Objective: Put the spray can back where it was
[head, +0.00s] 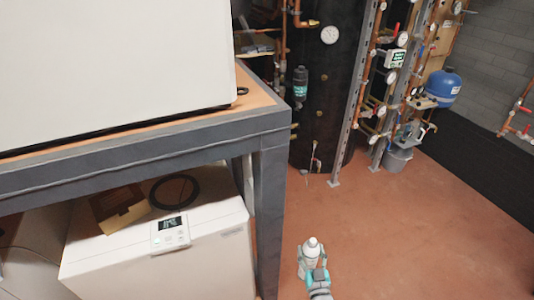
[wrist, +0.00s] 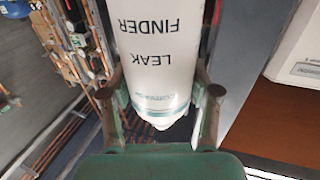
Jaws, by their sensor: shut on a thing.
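The spray can (head: 311,246) is white with a rounded top and stands out over the red floor in the head view, low and right of centre. In the wrist view the spray can (wrist: 160,50) fills the middle, and its label reads "LEAK FINDER" upside down. My gripper (head: 314,270) is shut on the can, with one green finger on each side of it in the wrist view (wrist: 160,98). The rest of the can's far end is cut off by the wrist picture's top edge.
A grey-framed bench (head: 150,145) with a large white unit (head: 110,60) stands at left. Below it is a white box (head: 210,250) with a controller (head: 170,233) and black ring (head: 174,191). Pipework and a grey bucket (head: 397,158) stand behind. The red floor (head: 430,230) at right is clear.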

